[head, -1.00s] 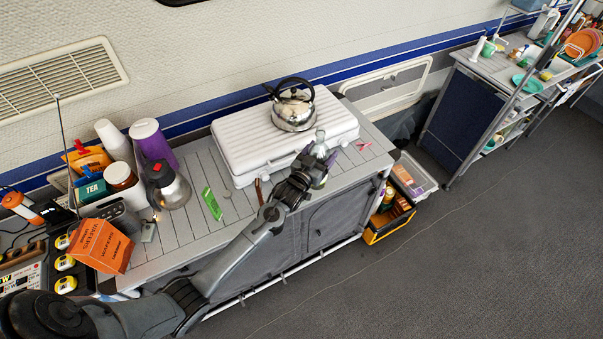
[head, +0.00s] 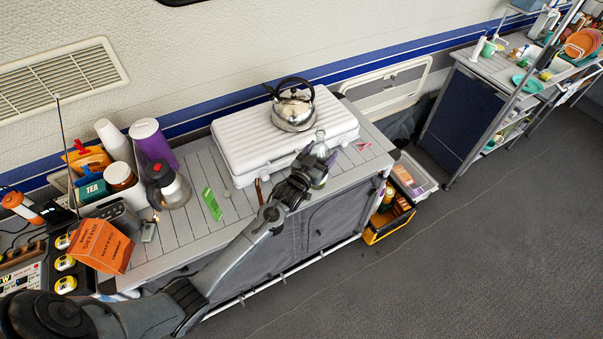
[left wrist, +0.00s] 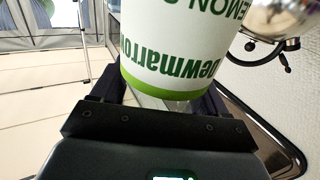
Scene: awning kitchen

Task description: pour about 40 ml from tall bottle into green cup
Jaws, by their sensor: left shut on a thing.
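The tall bottle (head: 320,150) is clear with green on it and stands upright at the front edge of the counter, right of the white case. My left gripper (head: 308,168) is shut on the bottle and hides part of its body. In the left wrist view the bottle's white and green label (left wrist: 180,45) fills the upper middle, between the fingers of the left gripper (left wrist: 160,95). A small green cup (head: 488,48) appears on the far table at the upper right; its details are too small to tell. My right gripper is in neither view.
A steel kettle (head: 294,108) sits on the white case (head: 240,150) behind the bottle. A glass coffee pot (head: 172,188), a purple cup (head: 150,145) and an orange box (head: 100,247) stand at the left. Open floor (head: 420,270) separates the counter from the far table (head: 490,65).

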